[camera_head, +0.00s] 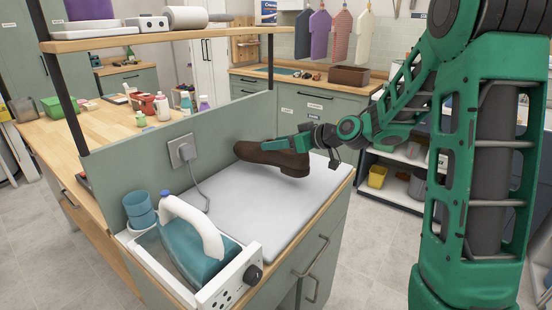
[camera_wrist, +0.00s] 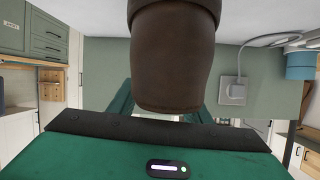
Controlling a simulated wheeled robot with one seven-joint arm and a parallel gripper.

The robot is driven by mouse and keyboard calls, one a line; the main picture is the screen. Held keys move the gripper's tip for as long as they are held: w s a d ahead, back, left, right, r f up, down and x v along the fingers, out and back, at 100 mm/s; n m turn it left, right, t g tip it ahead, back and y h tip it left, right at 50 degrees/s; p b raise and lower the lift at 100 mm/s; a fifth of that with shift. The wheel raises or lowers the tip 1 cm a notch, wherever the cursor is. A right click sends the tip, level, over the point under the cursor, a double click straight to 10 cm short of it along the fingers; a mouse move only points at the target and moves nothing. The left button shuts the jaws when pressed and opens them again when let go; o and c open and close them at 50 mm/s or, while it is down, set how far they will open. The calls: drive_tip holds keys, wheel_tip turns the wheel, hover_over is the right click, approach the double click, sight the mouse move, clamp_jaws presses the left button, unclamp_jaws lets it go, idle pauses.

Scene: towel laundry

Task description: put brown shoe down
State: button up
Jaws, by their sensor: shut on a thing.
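The brown shoe (camera_head: 268,156) is above the white ironing pad (camera_head: 232,208) in the head view. It lies roughly level, with its toe toward the left. My gripper (camera_head: 288,142) is shut on the shoe near its heel end, at the right. Whether the sole touches the pad is hard to tell. In the wrist view the shoe (camera_wrist: 172,60) fills the upper middle, and it hides most of my fingers.
A teal iron (camera_head: 190,250) in a white holder and blue cups (camera_head: 139,209) stand at the pad's near left. A green panel with a socket and cord (camera_head: 182,152) borders the pad's left. The pad's near part is clear.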

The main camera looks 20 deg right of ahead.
sight(308, 154)
drive_tip(key=shift+f, duration=2.35)
drive_tip(key=o, duration=1.6)
drive_tip(key=shift+o, duration=0.2)
drive_tip(key=v, duration=1.1)
drive_tip(key=shift+s+d+r, duration=0.2)
drive_tip(key=shift+s, duration=0.25)
